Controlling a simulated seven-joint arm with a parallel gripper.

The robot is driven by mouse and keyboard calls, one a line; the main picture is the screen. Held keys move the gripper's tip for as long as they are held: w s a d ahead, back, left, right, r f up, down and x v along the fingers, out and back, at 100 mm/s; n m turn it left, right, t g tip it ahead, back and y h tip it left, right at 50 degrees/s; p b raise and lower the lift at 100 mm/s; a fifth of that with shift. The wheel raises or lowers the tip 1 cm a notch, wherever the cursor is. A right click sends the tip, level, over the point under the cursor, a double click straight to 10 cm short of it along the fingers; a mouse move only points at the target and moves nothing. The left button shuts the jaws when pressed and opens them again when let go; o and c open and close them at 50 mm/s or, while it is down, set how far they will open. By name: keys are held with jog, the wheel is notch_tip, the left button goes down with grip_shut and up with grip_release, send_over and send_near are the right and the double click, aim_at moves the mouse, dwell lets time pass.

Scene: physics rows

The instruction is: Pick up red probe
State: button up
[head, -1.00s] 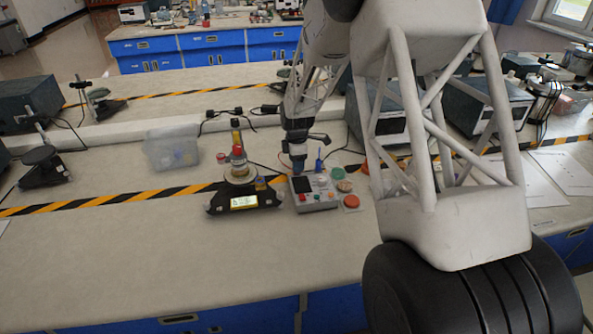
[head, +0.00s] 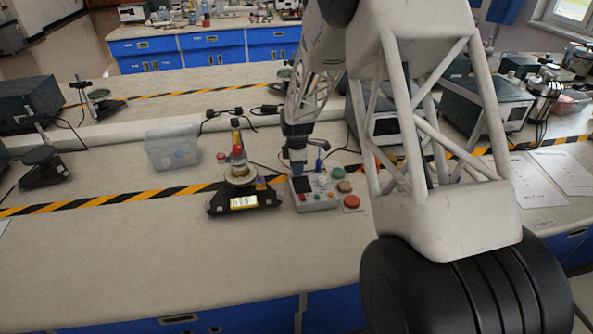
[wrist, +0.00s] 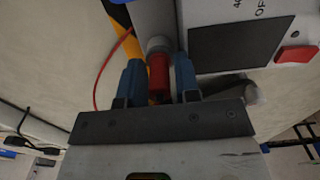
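The red probe (wrist: 158,72) shows in the wrist view as a short red cylinder with a pale collar at its far end. My gripper (wrist: 159,75) has its two blue fingers on either side of it, with narrow gaps seeming to show between fingers and probe. I see no firm contact. In the head view my gripper (head: 297,170) points down at the back left of a grey control box (head: 318,203). The red probe is hidden there behind the fingers.
A black stand (head: 243,203) with a small display is just left of the box. A blue probe (head: 319,166) stands close right of my gripper. Coloured discs (head: 351,201) lie to the right. A clear bin (head: 172,150) is further left. The front bench is clear.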

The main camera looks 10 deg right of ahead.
grip_shut()
jog(key=shift+r, duration=0.1)
jog(key=shift+r, duration=0.7)
notch_tip(320, 180, up, 2)
jog(key=shift+r, duration=0.1)
jog(key=s, duration=1)
jog(key=s+r, duration=0.1)
jog(key=s, duration=0.5)
jog(key=shift+d+r, duration=0.1)
jog(key=shift+w, duration=0.1)
